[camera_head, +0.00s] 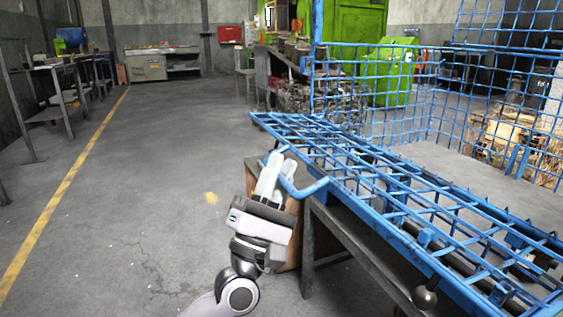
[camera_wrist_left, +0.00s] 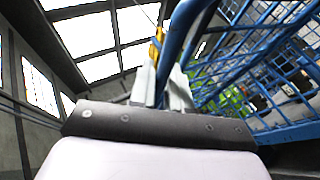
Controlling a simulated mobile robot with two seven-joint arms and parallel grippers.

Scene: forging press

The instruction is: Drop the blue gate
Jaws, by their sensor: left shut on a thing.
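The blue gate (camera_head: 405,239) is a wire mesh panel in the head view. It lies almost flat, sloping across the right half above a dark metal table. A bent blue handle (camera_head: 312,190) sticks out from its near left edge. My left gripper (camera_head: 279,168) is at this handle, with its pale fingers shut on it. In the left wrist view the blue handle bar (camera_wrist_left: 178,42) runs up from between the fingers (camera_wrist_left: 164,88), and blue mesh shows to its right. The exact contact is partly hidden by the fingers. My right gripper is in neither view.
The dark metal table (camera_head: 345,237) stands under the gate, with a brown box-like panel behind my left gripper. An upright blue mesh fence (camera_head: 365,90) stands beyond the gate. Green machinery (camera_head: 393,75) is behind it. The grey floor (camera_head: 150,170) at left is clear, with a yellow line.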

